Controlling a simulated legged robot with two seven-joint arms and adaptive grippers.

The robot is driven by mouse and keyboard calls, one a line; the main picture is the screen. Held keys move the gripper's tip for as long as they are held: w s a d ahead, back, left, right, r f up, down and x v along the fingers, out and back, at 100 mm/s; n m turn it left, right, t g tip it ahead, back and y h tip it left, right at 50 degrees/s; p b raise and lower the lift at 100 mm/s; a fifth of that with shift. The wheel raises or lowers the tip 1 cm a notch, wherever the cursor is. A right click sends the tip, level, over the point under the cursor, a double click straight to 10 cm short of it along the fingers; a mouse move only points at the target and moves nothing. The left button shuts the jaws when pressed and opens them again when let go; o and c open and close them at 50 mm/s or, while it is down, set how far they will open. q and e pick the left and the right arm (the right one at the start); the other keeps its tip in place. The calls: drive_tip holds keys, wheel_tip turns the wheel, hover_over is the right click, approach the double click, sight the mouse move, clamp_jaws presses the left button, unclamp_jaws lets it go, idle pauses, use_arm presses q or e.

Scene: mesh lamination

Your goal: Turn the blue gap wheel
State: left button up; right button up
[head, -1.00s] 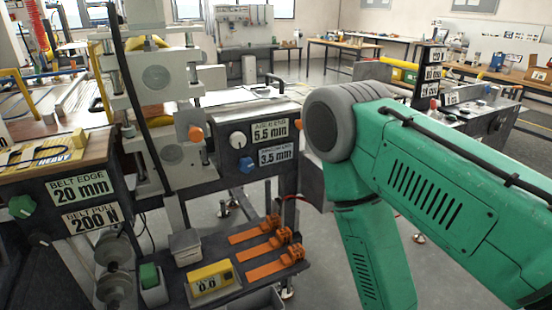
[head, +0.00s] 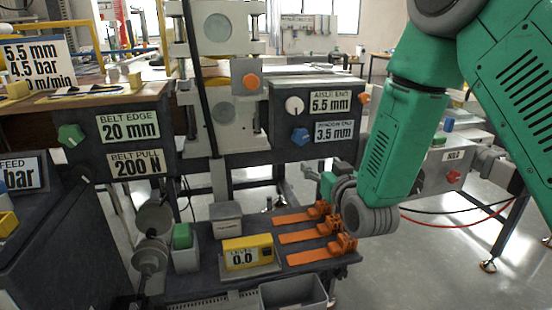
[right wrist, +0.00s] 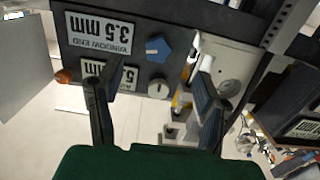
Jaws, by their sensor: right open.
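The blue gap wheel (head: 300,136) is a small lobed knob on the front of the dark panel (head: 284,103), left of the 3.5 mm label (head: 334,131). In the right wrist view, which is upside down, the blue wheel (right wrist: 158,49) lies between and beyond the fingertips of my right gripper (right wrist: 162,68). The gripper is open and empty, apart from the wheel as far as I can tell. In the head view my right forearm hangs at the panel's lower right, and the fingers are hard to make out. My left gripper is not in view.
A white knob (head: 294,105) sits just above the blue wheel, beside the 5.5 mm label (head: 330,102).

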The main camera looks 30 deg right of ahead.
sight(302, 140)
drive_tip(key=shift+t, duration=0.3)
drive_tip(key=b+x, duration=0.1)
drive_tip(key=x, duration=0.3)
drive_tip(key=r+x, duration=0.1)
drive_tip(key=x, duration=0.4)
drive_tip(key=b+x, duration=0.1)
drive_tip(key=x, duration=0.4)
drive_tip(key=shift+w+r+b, duration=0.15)
drive_tip(key=shift+w+b, duration=0.1)
drive_tip(key=shift+b, duration=0.05)
drive_tip(key=c, duration=1.2)
